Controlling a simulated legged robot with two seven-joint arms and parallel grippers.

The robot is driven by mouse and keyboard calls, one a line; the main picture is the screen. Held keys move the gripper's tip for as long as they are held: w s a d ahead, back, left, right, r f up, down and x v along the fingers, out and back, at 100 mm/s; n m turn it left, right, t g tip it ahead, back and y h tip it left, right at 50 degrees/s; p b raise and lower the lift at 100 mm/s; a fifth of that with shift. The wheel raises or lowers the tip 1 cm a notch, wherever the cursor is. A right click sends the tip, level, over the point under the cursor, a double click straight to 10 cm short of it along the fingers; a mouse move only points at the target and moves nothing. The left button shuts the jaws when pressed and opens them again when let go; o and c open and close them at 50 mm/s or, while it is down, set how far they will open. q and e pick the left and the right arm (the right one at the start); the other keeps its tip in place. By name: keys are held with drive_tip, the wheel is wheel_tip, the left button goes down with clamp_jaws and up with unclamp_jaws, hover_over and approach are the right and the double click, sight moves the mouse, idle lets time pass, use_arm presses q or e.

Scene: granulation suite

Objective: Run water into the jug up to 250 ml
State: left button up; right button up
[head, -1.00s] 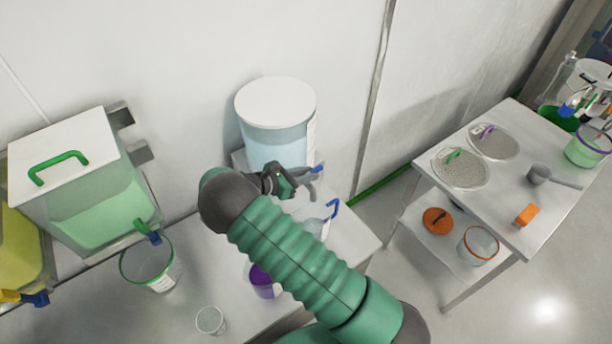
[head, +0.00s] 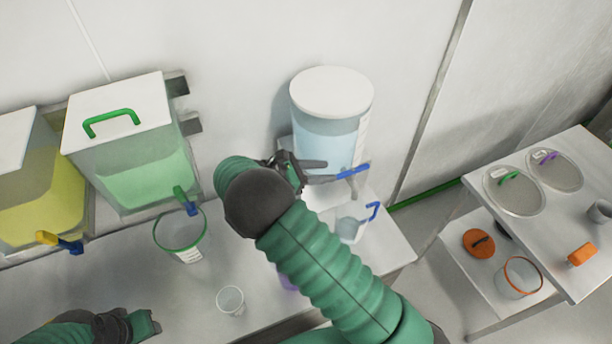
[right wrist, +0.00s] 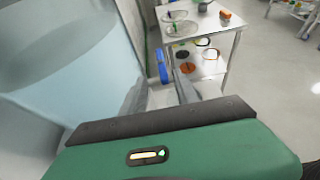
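The water tank (head: 330,135), a clear drum with a white lid and pale blue water, stands against the wall. Its tap has a blue lever (head: 356,170). The jug (head: 350,230), clear with a blue handle, stands below the tap; its water level is too small to read. My right gripper (head: 328,172) is open beside the tap, its fingers pointing at the lever. In the right wrist view the blue lever (right wrist: 163,66) shows between the two spread fingers, apparently ungripped. My left gripper (head: 155,325) is low at the left; its finger opening is unclear.
Tanks of green (head: 150,180) and yellow (head: 45,205) liquid stand left, with a green-rimmed container (head: 181,245) below the green one's tap. A small clear cup (head: 230,301) is on the bench. A purple item is partly behind my right arm. A side table (head: 545,235) stands right.

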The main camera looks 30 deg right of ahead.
drive_tip(key=b+v, duration=0.1)
drive_tip(key=v, duration=0.5)
